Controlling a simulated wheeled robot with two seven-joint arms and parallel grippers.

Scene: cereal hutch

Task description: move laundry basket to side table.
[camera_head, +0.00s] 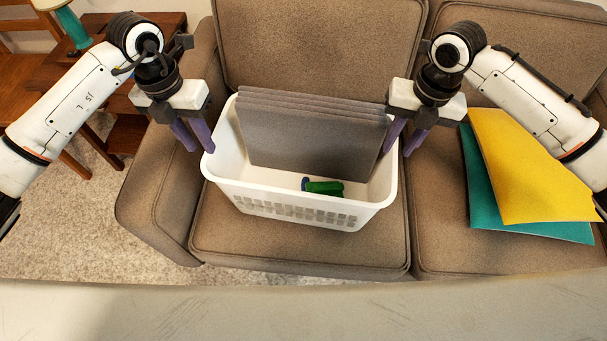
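A white laundry basket (225,182) with slotted sides sits upright on the left seat of a brown sofa. It holds a folded grey cloth (300,140) standing on edge and a small green and blue item (324,187). My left gripper (200,148) points down at the basket's left rim, fingers apart, seemingly on either side of it. My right gripper (399,150) points down at the right rim in the same way. Contact with the rim cannot be told. A dark wooden side table (165,24) stands at the upper left, partly hidden by my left arm.
The sofa arm (160,190) rises between the basket and the wooden furniture. Yellow (525,165) and teal (480,190) sheets lie on the right seat. A teal lamp (72,28) stands at the upper left. A pale surface (300,310) crosses the bottom.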

